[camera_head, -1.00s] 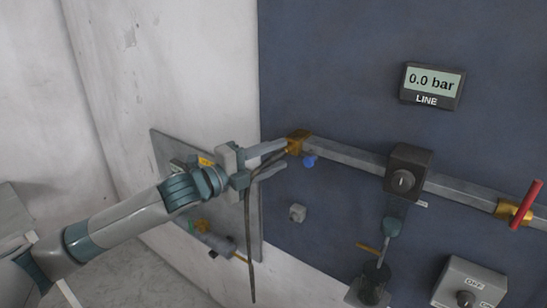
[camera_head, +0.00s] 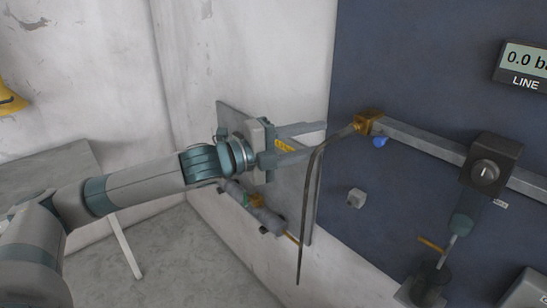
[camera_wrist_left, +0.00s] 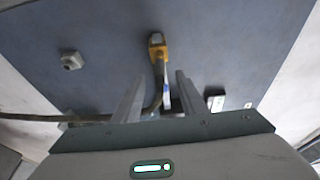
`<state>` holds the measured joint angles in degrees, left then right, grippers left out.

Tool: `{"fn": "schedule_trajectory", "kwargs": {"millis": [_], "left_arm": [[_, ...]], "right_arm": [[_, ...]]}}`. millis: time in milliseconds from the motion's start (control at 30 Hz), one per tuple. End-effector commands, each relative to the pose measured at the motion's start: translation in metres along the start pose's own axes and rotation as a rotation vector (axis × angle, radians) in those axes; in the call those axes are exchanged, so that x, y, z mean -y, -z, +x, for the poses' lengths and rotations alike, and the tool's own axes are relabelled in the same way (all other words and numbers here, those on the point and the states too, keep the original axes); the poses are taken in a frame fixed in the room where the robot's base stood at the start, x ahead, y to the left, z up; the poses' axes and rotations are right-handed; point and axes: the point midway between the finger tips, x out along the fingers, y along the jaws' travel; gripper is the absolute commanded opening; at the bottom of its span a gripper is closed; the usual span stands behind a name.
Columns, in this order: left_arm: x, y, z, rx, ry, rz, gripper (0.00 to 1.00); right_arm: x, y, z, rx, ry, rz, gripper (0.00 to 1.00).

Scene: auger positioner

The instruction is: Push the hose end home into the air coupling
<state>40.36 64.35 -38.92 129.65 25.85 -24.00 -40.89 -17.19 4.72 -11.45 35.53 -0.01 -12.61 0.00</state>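The hose (camera_head: 313,185) is dark and thin. Its upper end meets the brass air coupling (camera_head: 368,121) on the blue panel, and its length bends over and hangs down. How deep the end sits cannot be told. My left gripper (camera_head: 318,140) is open, its fingertips pointing at the coupling from the left, short of it. In the left wrist view the fingers (camera_wrist_left: 158,92) stand well apart. There the hose (camera_wrist_left: 157,82) runs from the coupling (camera_wrist_left: 157,48) down between the fingers and bends away left, with no finger visibly closed on it. My right gripper is not in view.
A grey pipe (camera_head: 425,146) leads right from the coupling to a dark knob block (camera_head: 490,163). A blue piece (camera_head: 380,142) hangs beneath the coupling. A small grey block (camera_head: 356,198) sits on the panel. A grey board (camera_head: 298,215) stands behind my gripper.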

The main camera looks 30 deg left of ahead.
Motion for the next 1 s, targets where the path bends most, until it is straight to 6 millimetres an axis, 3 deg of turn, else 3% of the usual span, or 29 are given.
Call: {"fn": "schedule_trajectory", "kwargs": {"millis": [500,700,1000], "left_arm": [[-0.005,-0.001,-0.070,0.003,-0.002,0.003,0.38],[-0.003,-0.001,-0.085,0.003,-0.001,0.002,0.38],[0.000,0.001,-0.091,-0.002,0.000,0.001,0.38]], "right_arm": [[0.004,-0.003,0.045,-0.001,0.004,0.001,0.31],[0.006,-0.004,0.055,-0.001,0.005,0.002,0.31],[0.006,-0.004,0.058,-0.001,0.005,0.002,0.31]]}}
